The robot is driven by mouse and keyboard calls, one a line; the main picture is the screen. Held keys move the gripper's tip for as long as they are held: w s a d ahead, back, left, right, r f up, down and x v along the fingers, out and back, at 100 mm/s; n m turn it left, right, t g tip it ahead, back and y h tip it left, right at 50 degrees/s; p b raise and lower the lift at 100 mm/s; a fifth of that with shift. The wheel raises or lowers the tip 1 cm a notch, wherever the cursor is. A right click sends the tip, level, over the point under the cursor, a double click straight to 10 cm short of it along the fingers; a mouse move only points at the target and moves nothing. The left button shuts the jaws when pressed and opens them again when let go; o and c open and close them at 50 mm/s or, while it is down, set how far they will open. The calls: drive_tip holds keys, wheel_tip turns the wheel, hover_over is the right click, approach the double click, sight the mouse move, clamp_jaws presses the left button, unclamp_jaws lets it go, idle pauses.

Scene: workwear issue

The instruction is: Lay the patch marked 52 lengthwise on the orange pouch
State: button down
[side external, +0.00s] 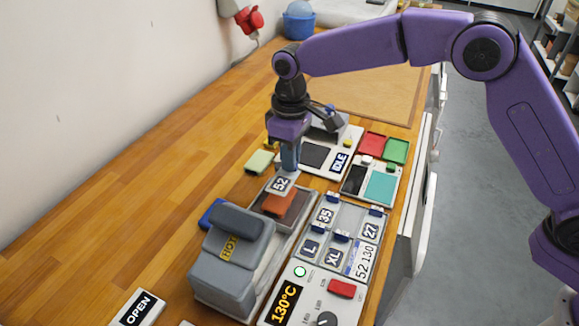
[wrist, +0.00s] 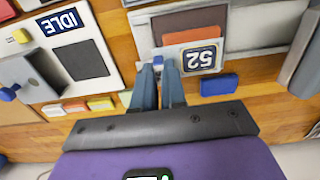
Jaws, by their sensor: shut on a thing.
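The patch marked 52 (side external: 281,184) is a small dark plate with a pale border; it also shows in the wrist view (wrist: 202,58). My gripper (side external: 289,169) is shut on the patch's blue tab, which shows between the fingertips in the wrist view (wrist: 158,66). The orange pouch (side external: 287,206) lies on the dark brown bed of the grey press. In the wrist view the pouch (wrist: 190,36) shows just beyond the patch, which hides part of it. The patch appears to be over the pouch's near edge. I cannot tell whether they touch.
The press's grey head (side external: 232,232), labelled HOT, stands left of the bed. A tray (side external: 352,216) right of it holds patches 35, 27, L and XL. A panel (side external: 285,298) reads 130°C. An IDLE device (side external: 318,155) stands behind. Bare wood lies left.

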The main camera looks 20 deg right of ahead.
drive_tip(key=shift+w+a+f, duration=0.1)
drive_tip(key=shift+w+f, duration=0.05)
drive_tip(key=shift+f, duration=1.55)
drive_tip(key=shift+f, duration=0.15)
drive_tip(key=c, duration=1.2)
unclamp_jaws()
wheel_tip(320, 180, up, 12)
drive_tip(key=shift+f, duration=0.25)
drive_tip(key=shift+r, duration=0.4)
